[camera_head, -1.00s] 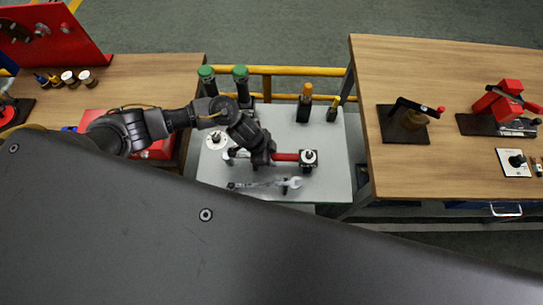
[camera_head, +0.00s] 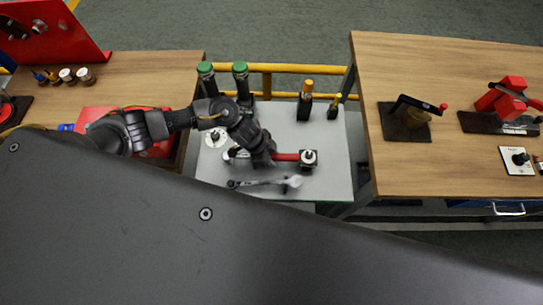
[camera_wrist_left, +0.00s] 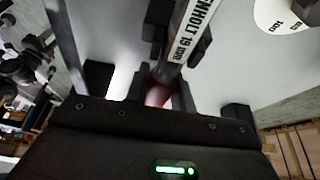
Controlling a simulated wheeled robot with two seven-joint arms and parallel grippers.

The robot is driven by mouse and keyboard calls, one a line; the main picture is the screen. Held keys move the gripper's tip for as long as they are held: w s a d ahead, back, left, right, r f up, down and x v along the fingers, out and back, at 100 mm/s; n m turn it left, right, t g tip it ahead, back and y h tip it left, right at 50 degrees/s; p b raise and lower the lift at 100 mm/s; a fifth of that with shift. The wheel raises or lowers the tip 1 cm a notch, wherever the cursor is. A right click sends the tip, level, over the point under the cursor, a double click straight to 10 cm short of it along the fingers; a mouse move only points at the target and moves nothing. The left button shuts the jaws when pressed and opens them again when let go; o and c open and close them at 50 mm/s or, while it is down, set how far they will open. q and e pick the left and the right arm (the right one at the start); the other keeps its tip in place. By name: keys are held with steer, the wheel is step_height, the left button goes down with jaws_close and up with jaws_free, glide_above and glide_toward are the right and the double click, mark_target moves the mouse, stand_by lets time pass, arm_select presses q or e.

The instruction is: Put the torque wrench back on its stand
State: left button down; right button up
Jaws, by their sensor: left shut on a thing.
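The torque wrench has a red handle (camera_head: 286,157) pointing right in the head view, above the grey bench top. My left gripper (camera_head: 262,163) covers its middle. In the left wrist view my left gripper (camera_wrist_left: 178,42) is shut on the wrench's grey shaft (camera_wrist_left: 172,66), with a red part near the palm. A small black block (camera_head: 308,167) with a pale round top is at the handle's right end. I cannot tell whether they touch, or which thing is the stand. My right gripper is out of view.
A silver spanner-like tool (camera_head: 275,183), partly blurred, is near the bench's front edge. Green-topped cylinders (camera_head: 240,68) and an orange-topped tool (camera_head: 307,88) stand at the back. The bench's right side (camera_head: 335,180) is clear.

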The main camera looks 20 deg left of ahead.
arm_select(q)
steer(key=c, duration=1.1)
jaws_free()
steer(key=v, duration=1.1)
steer(key=shift+p, duration=0.3)
steer(key=shift+d, duration=0.1)
